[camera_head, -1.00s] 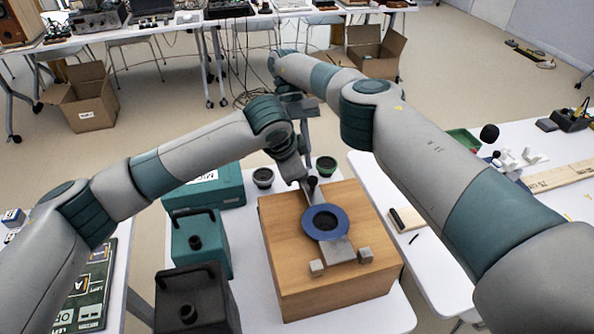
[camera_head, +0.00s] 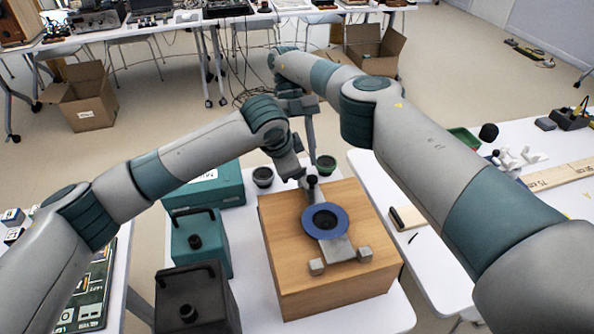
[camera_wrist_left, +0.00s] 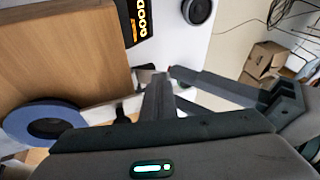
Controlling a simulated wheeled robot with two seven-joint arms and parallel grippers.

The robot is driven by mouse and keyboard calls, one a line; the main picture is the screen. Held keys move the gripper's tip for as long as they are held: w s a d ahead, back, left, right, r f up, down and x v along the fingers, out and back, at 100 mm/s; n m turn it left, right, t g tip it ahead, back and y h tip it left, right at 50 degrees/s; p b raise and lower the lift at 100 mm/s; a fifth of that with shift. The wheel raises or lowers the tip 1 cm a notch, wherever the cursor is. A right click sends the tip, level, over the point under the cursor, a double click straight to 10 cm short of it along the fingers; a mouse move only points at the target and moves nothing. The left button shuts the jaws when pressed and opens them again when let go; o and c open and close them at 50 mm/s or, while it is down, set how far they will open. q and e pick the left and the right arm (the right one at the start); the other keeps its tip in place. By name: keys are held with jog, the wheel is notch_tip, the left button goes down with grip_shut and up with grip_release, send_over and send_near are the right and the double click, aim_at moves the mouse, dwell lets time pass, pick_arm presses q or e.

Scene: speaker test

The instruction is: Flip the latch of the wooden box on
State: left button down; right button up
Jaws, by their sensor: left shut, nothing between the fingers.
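The wooden box (camera_head: 285,260) stands on a white table. On its top is a latch: a grey plate (camera_head: 340,248) between two small grey blocks, with a blue ring (camera_head: 340,227) around a dark centre and a dark knob (camera_head: 312,181) at its far end. My left gripper (camera_head: 303,184) is at the box's far edge, close beside the knob; contact cannot be told. In the left wrist view its fingers (camera_wrist_left: 165,75) are shut and empty, near the box (camera_wrist_left: 60,50) and the blue ring (camera_wrist_left: 75,115).
Two dark round pieces (camera_head: 263,176) (camera_head: 326,164) are beyond the box. A second white table (camera_head: 400,180) is at right.

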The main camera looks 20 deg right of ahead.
jog(key=shift+w+d+f, duration=0.1)
jog(key=shift+f, duration=0.1)
notch_tip(320, 180, up, 10)
dwell(0.9)
jog(key=shift+d, duration=0.1)
